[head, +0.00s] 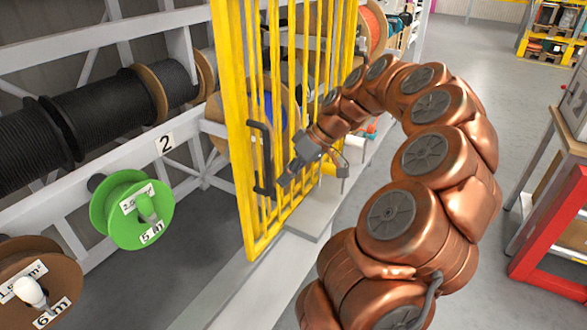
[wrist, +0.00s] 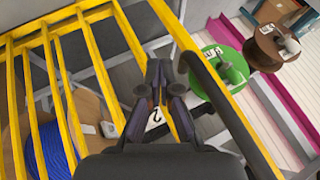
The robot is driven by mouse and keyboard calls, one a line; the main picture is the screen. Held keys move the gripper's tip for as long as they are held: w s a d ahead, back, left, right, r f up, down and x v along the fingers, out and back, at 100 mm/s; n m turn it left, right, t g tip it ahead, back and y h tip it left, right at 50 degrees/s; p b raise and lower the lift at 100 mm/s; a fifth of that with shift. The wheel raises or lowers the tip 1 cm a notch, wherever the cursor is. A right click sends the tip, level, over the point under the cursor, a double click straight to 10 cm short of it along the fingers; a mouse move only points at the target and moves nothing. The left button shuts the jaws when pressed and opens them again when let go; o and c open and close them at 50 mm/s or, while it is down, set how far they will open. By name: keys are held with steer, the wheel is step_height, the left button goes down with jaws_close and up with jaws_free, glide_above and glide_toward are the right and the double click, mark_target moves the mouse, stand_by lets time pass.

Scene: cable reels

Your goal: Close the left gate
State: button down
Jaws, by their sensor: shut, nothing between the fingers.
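The yellow barred gate (head: 237,110) stands in front of the rack, with a reel of blue cable behind its bars. The reels to its left are uncovered. A dark bar handle (head: 262,160) is fixed upright near the gate's left edge. My gripper (head: 284,182) is shut and empty, just right of the handle and close to the bars. I cannot tell whether the fingers touch the gate.
A green reel (head: 130,210) and a brown reel (head: 38,285) hang at the left, below black cable drums (head: 112,105). A pale ledge (head: 258,290) runs below the gate. A red-framed table (head: 545,235) stands at the right. The grey floor between is clear.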

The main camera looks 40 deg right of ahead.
steer(key=shift+s+a+p, duration=0.1)
steer(key=shift+a+p, duration=0.2)
steer(key=shift+a, duration=0.65)
steer(key=shift+a, duration=0.15)
